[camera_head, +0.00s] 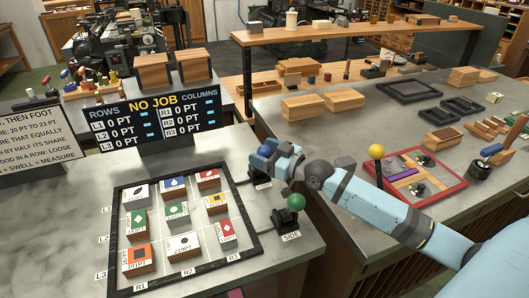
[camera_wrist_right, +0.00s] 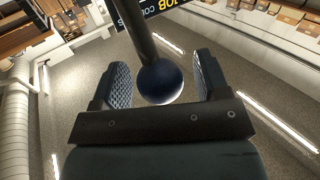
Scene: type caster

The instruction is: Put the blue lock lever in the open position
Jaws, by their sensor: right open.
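The blue lock lever's round knob (camera_head: 263,151) shows at the right rear corner of the black frame, beside my right gripper (camera_head: 270,152). In the right wrist view the dark blue knob (camera_wrist_right: 160,82) on its dark rod sits between the two ridged fingers of my right gripper (camera_wrist_right: 163,75). The fingers are open, with a gap visible on each side of the knob. The lever's base is mostly hidden behind my gripper in the head view. My left gripper is out of view.
A green-knobbed lever (camera_head: 296,201) labelled SIDE stands close in front of my right arm. A black frame (camera_head: 121,240) with printed tiles lies to the left, and the scoreboard (camera_head: 152,119) stands behind it. A yellow knob (camera_head: 376,151) rises beyond my forearm.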

